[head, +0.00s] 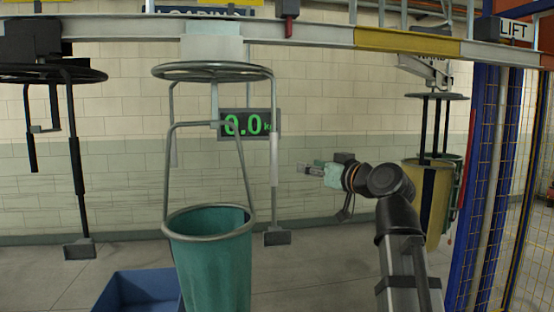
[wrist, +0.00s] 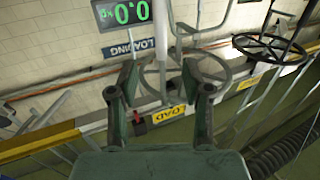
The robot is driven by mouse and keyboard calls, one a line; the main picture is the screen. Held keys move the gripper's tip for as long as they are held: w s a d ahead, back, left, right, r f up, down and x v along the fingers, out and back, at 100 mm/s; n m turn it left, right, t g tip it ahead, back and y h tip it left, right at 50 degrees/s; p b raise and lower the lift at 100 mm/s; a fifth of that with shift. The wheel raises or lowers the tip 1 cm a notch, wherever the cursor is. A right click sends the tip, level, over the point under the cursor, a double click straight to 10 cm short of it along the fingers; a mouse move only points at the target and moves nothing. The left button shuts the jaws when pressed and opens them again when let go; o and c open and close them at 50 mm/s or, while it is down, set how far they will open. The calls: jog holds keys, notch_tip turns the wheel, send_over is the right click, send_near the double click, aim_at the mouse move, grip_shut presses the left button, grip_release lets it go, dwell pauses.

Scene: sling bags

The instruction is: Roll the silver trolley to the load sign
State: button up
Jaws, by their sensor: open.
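The silver trolley (head: 212,71) hangs from the overhead rail left of centre in the head view, with a pale block above its grey ring. A teal bin (head: 212,262) hangs under it. Its right hanging bar (head: 274,150) ends in a dark foot. My gripper (head: 308,170) is right of that bar, apart from it. In the wrist view my gripper (wrist: 160,78) is open, and a pale bar (wrist: 161,30) shows beyond and between its fingers; contact is not visible. A yellow LOAD sign (wrist: 172,114) shows there, partly behind a finger.
A black trolley (head: 52,73) hangs at the left. Another dark trolley (head: 436,97) hangs at the right by a yellow bin (head: 426,200). A red piece (head: 288,20) sits on the rail (head: 315,33). A blue crate (head: 137,290) stands on the floor. A scale display (head: 244,124) reads 0.0.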

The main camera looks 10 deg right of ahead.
aim_at(276, 157)
jog(key=p+x, duration=0.5)
jog(key=x, duration=1.1)
jog(key=shift+w, duration=0.1)
jog(key=shift+w+a, duration=0.3)
jog(key=shift+w, duration=0.2)
jog(key=shift+c, duration=0.3)
grip_shut()
